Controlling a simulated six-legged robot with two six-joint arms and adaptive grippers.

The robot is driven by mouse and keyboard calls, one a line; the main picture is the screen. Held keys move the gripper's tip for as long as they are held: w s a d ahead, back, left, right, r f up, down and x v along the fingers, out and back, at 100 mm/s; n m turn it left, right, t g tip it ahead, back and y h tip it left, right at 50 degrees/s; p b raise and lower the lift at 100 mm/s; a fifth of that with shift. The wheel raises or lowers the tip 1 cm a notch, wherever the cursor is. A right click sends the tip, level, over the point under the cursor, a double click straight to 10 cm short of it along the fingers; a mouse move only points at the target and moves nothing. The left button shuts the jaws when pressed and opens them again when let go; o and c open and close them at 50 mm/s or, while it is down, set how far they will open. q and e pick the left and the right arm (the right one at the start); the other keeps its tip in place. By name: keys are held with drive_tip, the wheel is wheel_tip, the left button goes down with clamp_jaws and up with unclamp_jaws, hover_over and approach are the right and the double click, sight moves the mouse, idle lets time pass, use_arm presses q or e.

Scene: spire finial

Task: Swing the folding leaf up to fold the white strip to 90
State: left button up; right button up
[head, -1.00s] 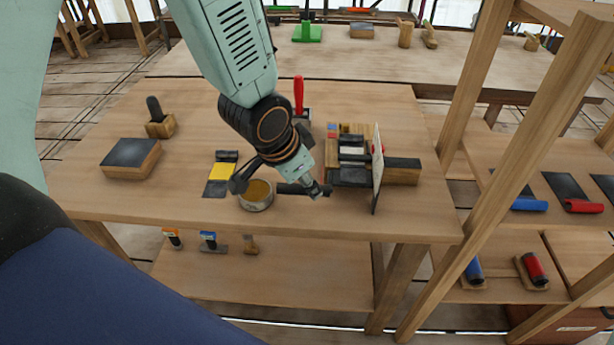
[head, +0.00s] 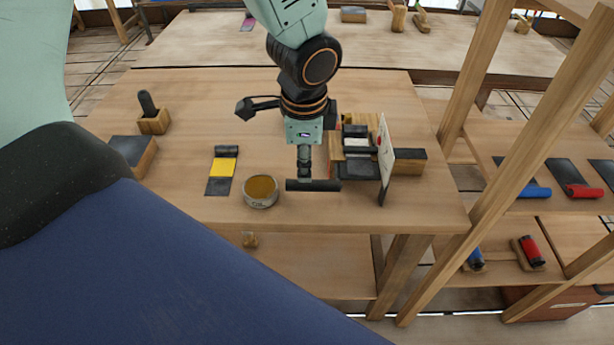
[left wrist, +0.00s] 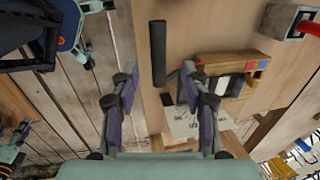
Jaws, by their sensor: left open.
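The folding fixture (head: 404,165) stands on the bench, with a wooden body, a pale strip (head: 358,150) and a dark plate (head: 358,170) at its front. A black bar handle (head: 324,186) sticks out to the left at its front; it also shows in the left wrist view (left wrist: 158,40). The leaf appears to lie flat. My left gripper (head: 304,174) points down at the handle, open. In the left wrist view the fingertips (left wrist: 159,70) are on either side of the bar's line; contact cannot be told.
A white upright board (head: 387,145) stands at the fixture's right. A round tin (head: 260,192) and a yellow-and-black piece (head: 222,170) lie to the left of the handle. A wooden block with a dark top (head: 132,152) is farther left. Wooden posts (head: 500,160) rise at right.

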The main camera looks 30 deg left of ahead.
sight(310, 184)
use_arm(q)
drive_tip(key=f, duration=0.1)
drive_tip(key=f+b, duration=0.2)
drive_tip(key=shift+w+d+f, duration=0.25)
drive_tip(key=shift+d+f, duration=0.1)
drive_tip(key=shift+d, duration=0.05)
drive_tip(key=f, duration=0.1)
drive_tip(key=f+b, duration=0.1)
drive_tip(key=a+f, duration=0.1)
drive_tip(key=shift+w+f, duration=0.1)
drive_tip(key=shift+w, duration=0.3)
drive_tip(key=shift+a+f+b, duration=0.1)
drive_tip(key=shift+f+b, duration=0.15)
drive_tip(key=shift+b, duration=0.05)
drive_tip(key=shift+d, duration=0.35)
drive_tip(key=shift+a, duration=0.3)
drive_tip(key=c, duration=0.4)
drive_tip(key=shift+d, duration=0.1)
clamp_jaws()
use_arm(e)
drive_tip(key=shift+w+d+f, duration=0.1)
drive_tip(key=shift+d+f, duration=0.1)
drive_tip(key=shift+f, duration=0.85)
drive_tip(key=shift+d+f, duration=0.2)
drive_tip(key=shift+f, duration=0.8)
